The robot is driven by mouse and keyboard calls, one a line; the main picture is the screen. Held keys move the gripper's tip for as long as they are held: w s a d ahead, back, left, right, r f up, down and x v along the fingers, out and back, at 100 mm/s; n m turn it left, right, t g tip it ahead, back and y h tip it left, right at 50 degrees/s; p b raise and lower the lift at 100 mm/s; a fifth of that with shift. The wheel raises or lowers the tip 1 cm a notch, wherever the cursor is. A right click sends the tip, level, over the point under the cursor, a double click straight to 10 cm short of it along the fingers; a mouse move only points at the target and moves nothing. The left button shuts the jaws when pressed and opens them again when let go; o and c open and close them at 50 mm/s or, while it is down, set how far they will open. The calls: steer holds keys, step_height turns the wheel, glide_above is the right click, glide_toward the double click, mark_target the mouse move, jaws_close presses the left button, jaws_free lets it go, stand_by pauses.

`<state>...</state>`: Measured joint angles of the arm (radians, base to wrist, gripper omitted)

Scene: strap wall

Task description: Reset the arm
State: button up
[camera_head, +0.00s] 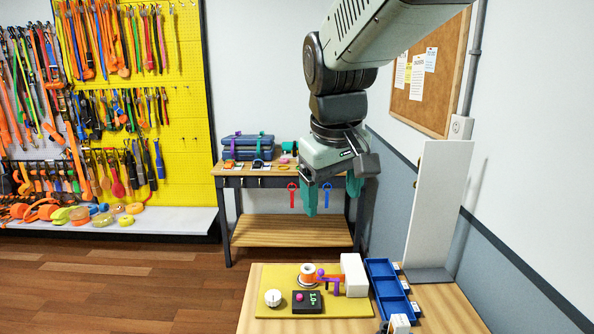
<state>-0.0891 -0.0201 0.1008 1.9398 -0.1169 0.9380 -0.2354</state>
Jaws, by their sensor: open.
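My gripper (318,197) hangs from my arm in the upper right middle of the head view. Its two teal fingers point down and stand apart, with nothing seen between them. It is above and behind the near wooden table (453,305), in front of the far workbench (290,178) in the picture. My arm comes in from the top right and bends down to the gripper.
A yellow mat (350,307) on the near table bears a spool (308,275), a white knob (272,298), a dark box with a display (308,303) and a white block (354,275). A blue tray (389,287) and an upright white panel (437,205) stand at right. A yellow strap wall (188,100) is at left.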

steer(key=s+d+m+t, duration=0.1)
steer(key=s+d+m, duration=0.1)
steer(key=s, duration=0.8)
steer(key=s+d+m+t, duration=0.1)
steer(key=s+d+m, duration=0.2)
steer(key=s, duration=0.7)
steer(key=shift+d+f, duration=0.15)
steer(key=shift+d, duration=0.05)
